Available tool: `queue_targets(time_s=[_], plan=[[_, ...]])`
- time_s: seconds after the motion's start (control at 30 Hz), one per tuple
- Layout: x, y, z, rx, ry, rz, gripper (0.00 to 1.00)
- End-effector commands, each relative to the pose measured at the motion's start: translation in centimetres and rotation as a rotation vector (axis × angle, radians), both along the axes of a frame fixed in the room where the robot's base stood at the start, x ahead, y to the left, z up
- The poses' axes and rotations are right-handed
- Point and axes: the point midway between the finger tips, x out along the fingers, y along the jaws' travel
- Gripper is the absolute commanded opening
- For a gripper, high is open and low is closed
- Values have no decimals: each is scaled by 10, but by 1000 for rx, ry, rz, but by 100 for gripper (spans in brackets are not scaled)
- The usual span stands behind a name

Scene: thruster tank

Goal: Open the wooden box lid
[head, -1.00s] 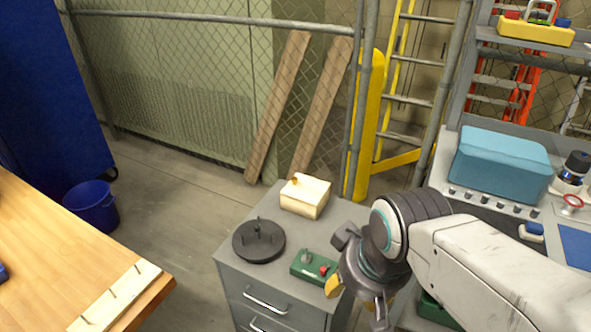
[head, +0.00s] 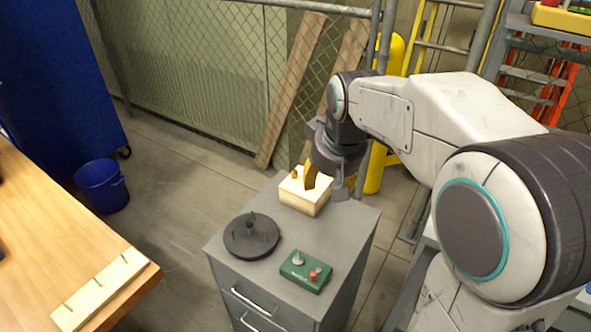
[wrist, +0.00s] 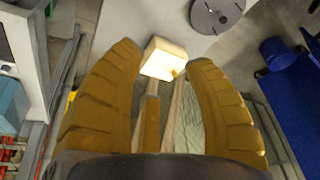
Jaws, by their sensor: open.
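The wooden box (head: 300,200) is pale and closed, with a small brown knob (head: 294,174) on its lid. It stands at the back of the grey drawer cabinet's top. My gripper (head: 318,178) is at the box's right and back side, and one yellow finger hides part of the lid. In the wrist view the box (wrist: 165,50) lies between the spread finger tips, with the knob (wrist: 175,73) at its lower right corner. The gripper is open and holds nothing. I cannot tell whether a finger touches the box.
On the grey cabinet (head: 345,235) a black round disc (head: 252,238) and a green control box (head: 305,270) stand in front of the box. A wooden table (head: 60,240) is at left, a blue bucket (head: 102,187) on the floor. A mesh fence (head: 210,60) stands behind.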

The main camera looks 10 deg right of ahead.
Motion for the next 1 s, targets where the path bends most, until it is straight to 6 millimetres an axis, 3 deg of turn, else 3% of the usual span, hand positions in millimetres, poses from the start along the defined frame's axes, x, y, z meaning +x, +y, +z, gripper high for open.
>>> queue_targets(time_s=[0.2,0.5,0.7,1.0], plan=[[89,0,-23,0,-10,-1,47],[192,1,-80,1,-30,-1,47],[237,1,-122,2,-43,-2,47],[267,1,-159,2,-54,-1,47]])
